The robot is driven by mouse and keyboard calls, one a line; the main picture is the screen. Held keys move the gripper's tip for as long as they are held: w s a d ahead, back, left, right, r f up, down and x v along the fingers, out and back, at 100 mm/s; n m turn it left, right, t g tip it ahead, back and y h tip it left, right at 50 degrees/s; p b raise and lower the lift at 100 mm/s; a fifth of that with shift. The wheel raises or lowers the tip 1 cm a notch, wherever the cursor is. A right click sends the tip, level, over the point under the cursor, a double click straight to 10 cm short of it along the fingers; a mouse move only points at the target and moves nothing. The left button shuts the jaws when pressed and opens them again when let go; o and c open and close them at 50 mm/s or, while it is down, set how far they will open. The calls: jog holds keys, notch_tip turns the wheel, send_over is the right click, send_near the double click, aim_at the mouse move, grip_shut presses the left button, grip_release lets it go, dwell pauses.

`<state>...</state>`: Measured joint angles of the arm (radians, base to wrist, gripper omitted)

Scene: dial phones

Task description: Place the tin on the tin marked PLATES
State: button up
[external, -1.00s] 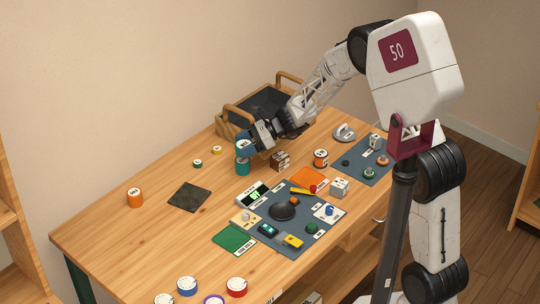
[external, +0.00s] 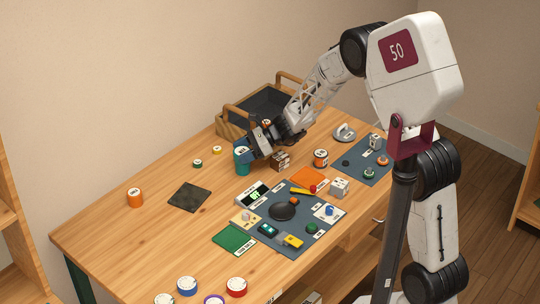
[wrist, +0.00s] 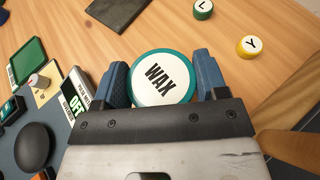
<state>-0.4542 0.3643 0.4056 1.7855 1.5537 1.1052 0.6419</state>
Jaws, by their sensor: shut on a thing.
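A teal tin (external: 242,163) with a white lid marked WAX (wrist: 160,77) stands at the back middle of the table. My gripper (external: 246,151) is low at it, and in the wrist view its blue fingers (wrist: 160,82) are on either side of the lid, shut on the tin. The tin looks to be at table height.
A wooden crate (external: 229,126) stands behind my gripper. Small tins marked L (wrist: 203,9) and Y (wrist: 250,46) lie near. A dark square mat (external: 189,197) is at the left, a blue-grey board (external: 270,232) at the front.

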jog(key=shift+f, duration=0.25)
jog(key=o, duration=0.9)
jog(key=shift+f, duration=0.1)
jog(key=shift+o, duration=0.2)
jog(key=shift+r, duration=0.3)
jog(key=v, duration=1.2)
jog(key=shift+r, duration=0.1)
